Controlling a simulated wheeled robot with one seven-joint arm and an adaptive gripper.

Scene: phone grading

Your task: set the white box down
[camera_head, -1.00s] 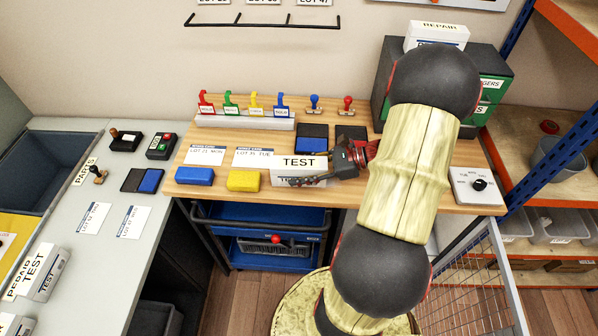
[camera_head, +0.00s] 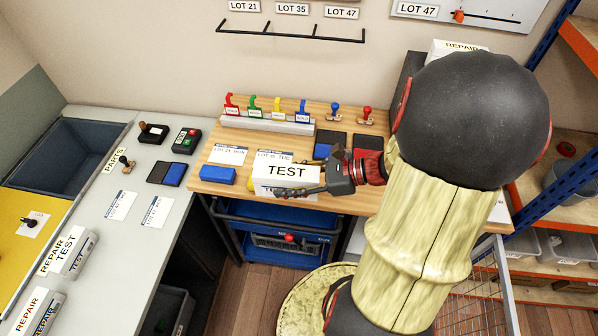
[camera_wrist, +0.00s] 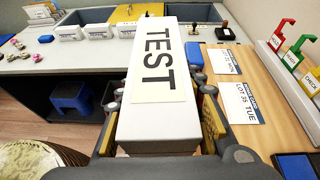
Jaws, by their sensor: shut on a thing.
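The white box (camera_head: 270,172) with a TEST label is in my gripper (camera_head: 305,188) in the head view. My gripper is shut on it. In the wrist view the white box (camera_wrist: 160,95) lies lengthwise between the two fingers, label up. In the head view it is over the front edge of the wooden bench (camera_head: 218,188) and covers most of a yellow block there. Whether its underside touches the bench cannot be told.
A blue block (camera_head: 218,174) stands left of the box. Two cards (camera_head: 228,155) lie behind, with a rack of coloured stamps (camera_head: 265,122) further back. Dark pads (camera_head: 328,143) lie behind my gripper. The grey counter (camera_head: 135,190) at the left holds several white boxes.

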